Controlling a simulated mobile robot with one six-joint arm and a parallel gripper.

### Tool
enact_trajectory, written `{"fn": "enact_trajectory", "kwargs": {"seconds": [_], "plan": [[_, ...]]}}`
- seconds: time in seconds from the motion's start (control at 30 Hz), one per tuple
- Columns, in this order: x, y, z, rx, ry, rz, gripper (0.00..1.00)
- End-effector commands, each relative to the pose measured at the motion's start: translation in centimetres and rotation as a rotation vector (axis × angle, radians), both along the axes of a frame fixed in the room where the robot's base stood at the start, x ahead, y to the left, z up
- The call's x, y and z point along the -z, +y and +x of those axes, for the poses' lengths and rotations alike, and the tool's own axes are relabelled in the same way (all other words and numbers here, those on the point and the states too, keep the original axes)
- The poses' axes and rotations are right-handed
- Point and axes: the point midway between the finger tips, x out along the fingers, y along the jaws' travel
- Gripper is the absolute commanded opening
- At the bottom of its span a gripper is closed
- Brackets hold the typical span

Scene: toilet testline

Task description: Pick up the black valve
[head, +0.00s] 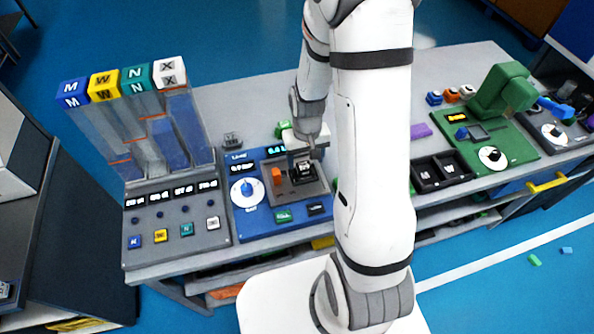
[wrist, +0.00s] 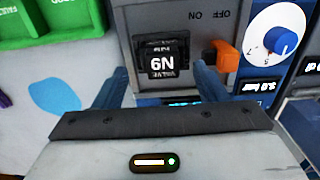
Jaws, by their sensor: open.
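The black valve (head: 303,171) is a small dark block with white lettering. It sits in the grey panel of the blue test station, and it shows upright from above in the wrist view (wrist: 162,62). My gripper (head: 305,155) hangs just above and behind the valve in the head view. In the wrist view my gripper (wrist: 160,82) is open, with one blue-grey finger to each side of the valve's near edge. Nothing is held between the fingers. Whether the fingers touch the valve cannot be told.
An orange switch (wrist: 224,55) stands close beside the valve, near one finger. A blue dial (head: 246,187) is on the same station (head: 245,220). A grey dispenser (head: 175,240) with lettered cubes stands left. Green trays (wrist: 50,18) lie near the station.

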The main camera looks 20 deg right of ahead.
Motion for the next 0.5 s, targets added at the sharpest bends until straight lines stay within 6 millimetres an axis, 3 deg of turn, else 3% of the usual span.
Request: {"fn": "enact_trajectory", "kwargs": {"seconds": [0.3, 0.5], "plan": [[3.6, 0.3, -0.3, -0.002, 0.003, 0.0, 0.65], [4.7, 0.4, -0.3, -0.002, 0.0, 0.0, 0.65]]}}
